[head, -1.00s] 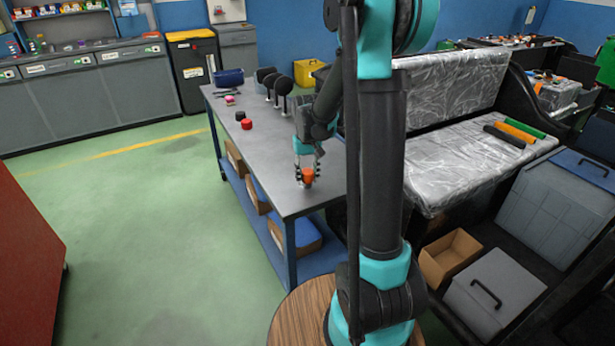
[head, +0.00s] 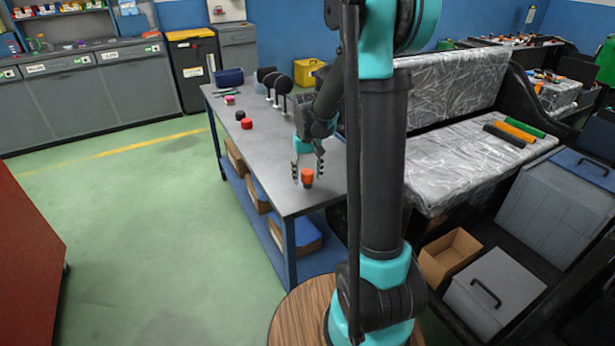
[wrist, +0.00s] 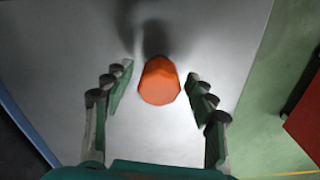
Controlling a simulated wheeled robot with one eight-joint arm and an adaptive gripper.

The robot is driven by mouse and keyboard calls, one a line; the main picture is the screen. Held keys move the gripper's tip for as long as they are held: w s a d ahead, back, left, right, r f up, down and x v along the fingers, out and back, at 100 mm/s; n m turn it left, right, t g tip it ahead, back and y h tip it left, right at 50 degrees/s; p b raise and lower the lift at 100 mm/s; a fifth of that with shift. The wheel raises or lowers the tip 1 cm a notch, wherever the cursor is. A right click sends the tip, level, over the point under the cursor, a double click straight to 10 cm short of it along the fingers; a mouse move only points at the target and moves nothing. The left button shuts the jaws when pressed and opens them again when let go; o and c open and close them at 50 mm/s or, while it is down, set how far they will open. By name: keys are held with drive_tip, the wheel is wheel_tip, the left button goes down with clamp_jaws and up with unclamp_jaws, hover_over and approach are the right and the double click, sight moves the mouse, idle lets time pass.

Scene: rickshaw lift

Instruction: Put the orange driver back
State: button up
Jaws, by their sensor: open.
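The orange driver (head: 307,177) stands on the grey bench top near its front end. It looks like a short orange piece, seen end-on between the fingers in the wrist view (wrist: 159,81). My gripper (head: 307,175) is open and sits just above and around it; in the wrist view the fingertips (wrist: 160,80) are spread on both sides with gaps to the driver. The driver's lower part is hidden from above.
A plastic-covered rickshaw seat (head: 460,160) is to the right. Green floor is clear at left.

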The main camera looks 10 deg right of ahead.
sight(307, 172)
wheel_tip(307, 172, up, 11)
drive_tip(key=s+d+f+t, duration=0.1)
drive_tip(key=s+f, duration=0.3)
drive_tip(key=s, duration=0.3)
drive_tip(key=s+d+f+t, duration=0.1)
drive_tip(key=s+f, duration=0.3)
drive_tip(key=s, duration=0.3)
drive_tip(key=s+d+f+m+t, duration=0.1)
drive_tip(key=s+d+f+t, duration=0.1)
drive_tip(key=s, duration=0.6)
drive_tip(key=shift+f, duration=0.9)
